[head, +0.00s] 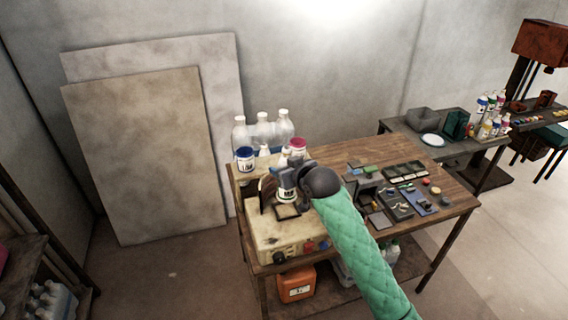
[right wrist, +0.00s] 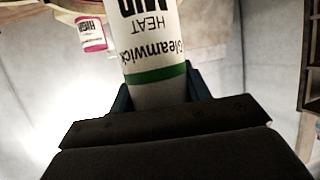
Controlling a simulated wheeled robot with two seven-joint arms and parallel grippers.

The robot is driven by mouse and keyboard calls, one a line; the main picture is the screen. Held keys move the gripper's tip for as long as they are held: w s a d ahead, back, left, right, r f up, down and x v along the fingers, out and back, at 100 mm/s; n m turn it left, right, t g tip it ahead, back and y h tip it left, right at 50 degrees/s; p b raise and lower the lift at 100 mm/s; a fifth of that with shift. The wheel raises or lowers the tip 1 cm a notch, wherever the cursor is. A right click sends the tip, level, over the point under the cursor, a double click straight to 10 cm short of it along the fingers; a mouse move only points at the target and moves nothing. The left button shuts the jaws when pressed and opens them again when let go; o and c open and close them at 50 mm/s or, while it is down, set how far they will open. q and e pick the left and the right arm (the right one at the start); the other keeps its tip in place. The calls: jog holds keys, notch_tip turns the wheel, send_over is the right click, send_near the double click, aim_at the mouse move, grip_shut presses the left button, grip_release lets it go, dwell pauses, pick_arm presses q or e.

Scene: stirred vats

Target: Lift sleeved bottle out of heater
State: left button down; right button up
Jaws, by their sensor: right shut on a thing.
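The sleeved bottle is white with black lettering and a green band in the right wrist view (right wrist: 158,50). In the head view only a small part of this bottle (head: 287,196) shows beneath my gripper. My right gripper (head: 286,184) is shut on it; its blue fingers sit on either side of the bottle in the wrist view. The heater (head: 275,241) is a worn cream box with a dark knob on its front, at the table's near left corner. A dark square frame (head: 287,212) on its top lies just below the bottle. I cannot tell whether the bottle's base is inside. My left gripper is not in view.
A blue-capped jar (head: 245,159) and a red-capped jar (head: 297,148) stand behind the heater, with clear bottles (head: 263,130) further back. Small trays and parts (head: 396,203) cover the table's right side. An orange canister (head: 296,284) sits below.

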jog(key=shift+s, duration=2.65)
